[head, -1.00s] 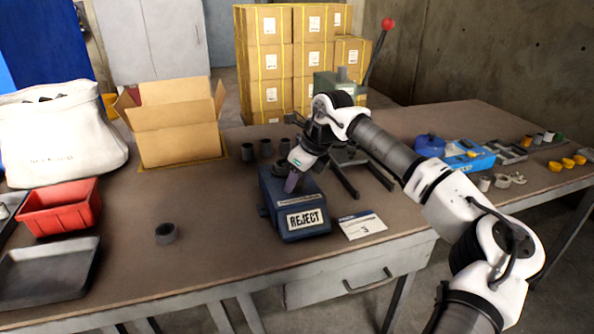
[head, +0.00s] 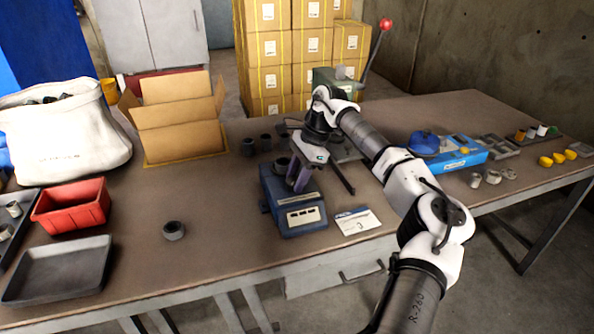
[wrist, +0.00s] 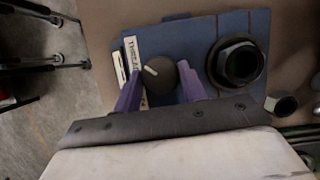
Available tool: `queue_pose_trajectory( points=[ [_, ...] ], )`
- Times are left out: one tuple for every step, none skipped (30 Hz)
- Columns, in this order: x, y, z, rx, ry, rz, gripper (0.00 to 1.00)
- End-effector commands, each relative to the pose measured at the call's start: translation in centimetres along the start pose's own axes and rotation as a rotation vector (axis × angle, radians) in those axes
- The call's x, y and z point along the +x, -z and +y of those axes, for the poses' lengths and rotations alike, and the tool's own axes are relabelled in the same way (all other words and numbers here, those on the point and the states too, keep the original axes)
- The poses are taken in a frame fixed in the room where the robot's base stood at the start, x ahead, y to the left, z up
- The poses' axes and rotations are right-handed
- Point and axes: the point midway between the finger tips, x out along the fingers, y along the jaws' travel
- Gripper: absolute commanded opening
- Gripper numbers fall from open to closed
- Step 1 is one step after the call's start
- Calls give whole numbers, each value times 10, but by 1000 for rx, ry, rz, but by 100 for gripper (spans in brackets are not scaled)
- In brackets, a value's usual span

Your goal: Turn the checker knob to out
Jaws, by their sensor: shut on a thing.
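The checker is a blue box (head: 280,208) on the bench, with pale label strips on its front. It also fills the upper middle of the wrist view (wrist: 203,28). Its round dark knob (wrist: 158,82) has a short white pointer mark aimed toward the upper left in that view. My gripper (wrist: 159,72) has its purple fingers on either side of the knob and is shut on it. In the head view my gripper (head: 299,182) reaches down onto the checker's top and hides the knob. A dark ring-shaped socket (wrist: 237,62) sits beside the knob on the checker.
A white card (head: 357,222) lies right of the checker. Grey cylinders (head: 266,143) stand behind it, and a lever press with a red ball (head: 386,24) is further back. A loose grey ring (head: 173,230), red bin (head: 72,207) and grey tray (head: 58,270) are to the left.

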Motion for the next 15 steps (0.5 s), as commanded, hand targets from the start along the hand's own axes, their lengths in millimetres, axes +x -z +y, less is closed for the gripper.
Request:
queue_pose_trajectory(
  points=[
    [-2, -2, -1, -40, -17, 0, 18],
    [-2, -2, -2, -66, -28, 0, 18],
    [-2, -2, -2, -100, -42, 1, 18],
    [-2, -2, -2, -126, -53, 1, 18],
    [-2, -2, -2, -153, -64, 1, 18],
    [-2, -2, -2, -189, -79, 1, 18],
    [-2, -2, -2, -214, -90, 1, 18],
    [-2, -2, -2, -240, -101, 1, 18],
    [-2, -2, -3, -276, -114, 1, 18],
    [-2, -2, -3, -300, -125, 0, 18],
    [-2, -2, -3, -325, -136, 0, 18],
    [-1, -2, -3, -358, -148, 0, 18],
    [-1, -2, -3, -381, -158, 1, 18],
    [-1, -2, -3, -404, -168, 1, 18],
    [-1, -2, -3, -433, -181, 1, 18]
  ],
)
